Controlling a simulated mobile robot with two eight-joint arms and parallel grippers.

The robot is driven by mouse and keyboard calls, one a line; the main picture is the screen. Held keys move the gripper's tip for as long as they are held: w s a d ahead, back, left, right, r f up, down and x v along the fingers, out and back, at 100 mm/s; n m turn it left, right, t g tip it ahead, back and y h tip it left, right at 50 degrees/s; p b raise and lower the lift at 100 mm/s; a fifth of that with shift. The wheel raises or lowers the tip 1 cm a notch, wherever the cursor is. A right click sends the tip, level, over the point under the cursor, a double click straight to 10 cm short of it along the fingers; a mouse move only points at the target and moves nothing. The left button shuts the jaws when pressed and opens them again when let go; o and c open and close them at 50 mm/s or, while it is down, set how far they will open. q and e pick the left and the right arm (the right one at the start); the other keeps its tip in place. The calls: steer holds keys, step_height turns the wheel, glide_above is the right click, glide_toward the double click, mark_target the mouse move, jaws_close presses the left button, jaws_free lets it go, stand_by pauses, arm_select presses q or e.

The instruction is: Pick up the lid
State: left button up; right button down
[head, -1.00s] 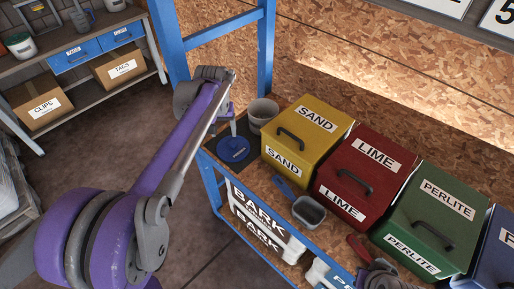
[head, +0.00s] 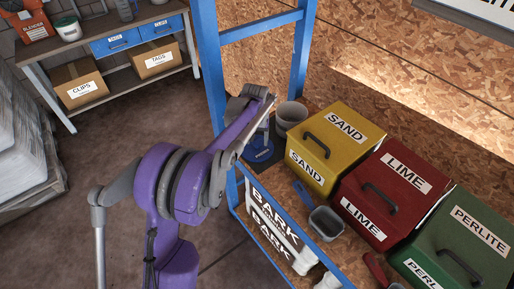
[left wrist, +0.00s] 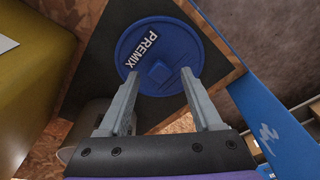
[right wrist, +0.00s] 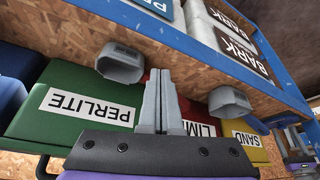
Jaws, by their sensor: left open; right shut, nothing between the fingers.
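The lid is a round blue disc marked PREMIX (left wrist: 150,45) with a small square knob in its middle. It lies on a dark mat (left wrist: 95,62). In the head view the lid (head: 262,154) is partly hidden behind my left arm, at the left end of the shelf. My left gripper (left wrist: 160,74) is open; in the left wrist view its fingertips appear on either side of the knob. I cannot tell whether they touch the lid. My right gripper (right wrist: 161,73) is shut and empty, in front of the labelled bins.
A grey pot (head: 291,114) stands close behind the lid. The yellow SAND bin (head: 345,118), red LIME bin (head: 402,160) and green PERLITE bin (head: 450,250) stand to its right. A grey scoop (head: 326,223) lies in front. A blue shelf post (head: 210,65) rises near my left arm.

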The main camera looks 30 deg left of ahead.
arm_select(q)
steer(key=shift+w+f, duration=0.1)
steer(key=shift+f, duration=0.65)
jaws_close()
steer(key=shift+r, duration=0.1)
